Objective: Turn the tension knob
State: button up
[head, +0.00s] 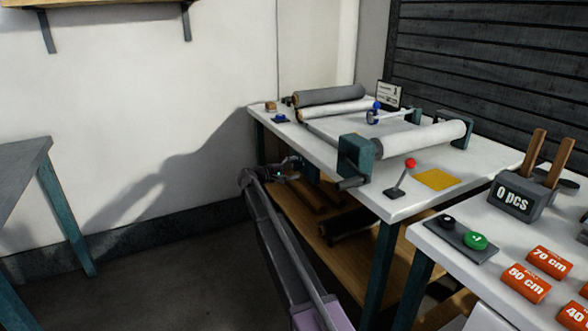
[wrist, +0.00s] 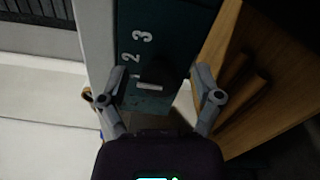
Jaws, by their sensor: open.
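The tension knob (wrist: 160,73) is dark with a white pointer line. It sits on a teal panel (wrist: 168,25) marked with white numerals 1, 2 and 3, and the pointer lies close to the 1. In the wrist view my gripper (wrist: 157,78) is open, with one finger on each side of the knob. I see gaps between the fingers and the knob, and no clear contact. In the head view my gripper (head: 287,177) is at the front left edge of the white machine table; the knob cannot be made out there.
The white table (head: 330,150) carries a grey roll (head: 330,95), a white roll (head: 420,138) and a red-topped lever (head: 405,175). A wooden shelf (head: 345,252) lies below it. A second table at right holds a counter (head: 515,195) and orange length blocks (head: 527,284). Floor at left is clear.

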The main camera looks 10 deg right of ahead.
grip_shut()
jog(key=shift+a, duration=0.2)
jog(key=shift+d, duration=0.15)
jog(key=shift+m, duration=0.4)
jog(key=m, duration=0.2)
jog(key=shift+m, duration=0.3)
jog(key=m, duration=0.5)
jog(key=shift+d, duration=0.1)
jog(key=shift+m, duration=0.3)
